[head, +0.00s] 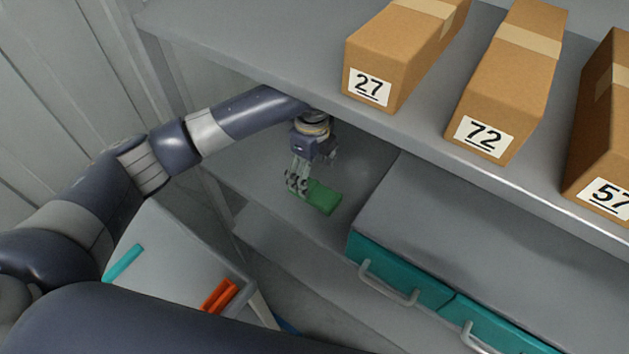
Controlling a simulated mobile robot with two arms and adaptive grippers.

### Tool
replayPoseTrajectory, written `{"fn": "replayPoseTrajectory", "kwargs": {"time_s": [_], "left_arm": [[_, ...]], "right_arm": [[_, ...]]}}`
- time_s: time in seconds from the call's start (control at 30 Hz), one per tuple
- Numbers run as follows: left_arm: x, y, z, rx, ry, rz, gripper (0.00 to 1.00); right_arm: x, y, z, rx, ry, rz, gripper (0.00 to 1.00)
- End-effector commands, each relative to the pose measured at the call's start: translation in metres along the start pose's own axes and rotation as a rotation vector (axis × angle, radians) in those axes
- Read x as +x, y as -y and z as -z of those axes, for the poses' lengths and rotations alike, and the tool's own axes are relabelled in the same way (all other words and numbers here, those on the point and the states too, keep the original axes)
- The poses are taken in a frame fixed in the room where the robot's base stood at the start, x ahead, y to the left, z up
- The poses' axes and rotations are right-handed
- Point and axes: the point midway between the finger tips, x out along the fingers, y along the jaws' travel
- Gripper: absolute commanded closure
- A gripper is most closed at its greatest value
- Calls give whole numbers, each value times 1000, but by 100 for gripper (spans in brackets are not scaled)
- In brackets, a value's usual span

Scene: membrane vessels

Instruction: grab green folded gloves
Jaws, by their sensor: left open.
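The green folded gloves (322,198) lie as a flat green piece on the lower shelf, below the shelf with the boxes. My left gripper (299,188) points down at their left end, with its fingers open. The fingertips overlap the gloves' near left edge in the picture; I cannot tell whether they touch. My right gripper is not in view.
Cardboard boxes marked 27 (402,55), 72 (512,75) and 57 (603,140) stand on the upper shelf (235,40), whose edge runs just above my left wrist. Teal drawers with handles (400,270) sit right of the gloves. A grey surface with orange pieces (220,295) is at lower left.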

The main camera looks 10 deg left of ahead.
Motion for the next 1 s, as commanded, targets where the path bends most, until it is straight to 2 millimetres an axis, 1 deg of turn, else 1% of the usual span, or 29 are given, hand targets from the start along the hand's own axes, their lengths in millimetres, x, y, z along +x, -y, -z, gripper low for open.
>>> {"fn": "replayPoseTrajectory", "kwargs": {"time_s": [0.03,0.23,0.4,0.5,0.6,0.77,0.8,0.87,0.9,0.97,1.0], "left_arm": [[6,-1,0,0,0,-4,23],[27,2,-3,-1,-1,-3,23],[53,6,-7,0,0,-4,23],[64,6,-7,1,0,-3,23],[68,7,-7,1,0,0,23],[68,7,-7,1,0,0,23],[68,7,-7,1,0,0,26],[68,7,-7,1,0,0,39],[68,7,-7,1,0,0,48],[68,7,-7,1,0,0,62],[68,7,-7,1,0,0,71]], "right_arm": [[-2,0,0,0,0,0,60],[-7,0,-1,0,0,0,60],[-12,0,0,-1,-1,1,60],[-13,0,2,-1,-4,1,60],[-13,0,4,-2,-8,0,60],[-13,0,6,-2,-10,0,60],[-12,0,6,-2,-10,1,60],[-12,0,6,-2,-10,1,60],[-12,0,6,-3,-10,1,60],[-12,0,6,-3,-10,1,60],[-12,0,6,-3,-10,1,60]]}}
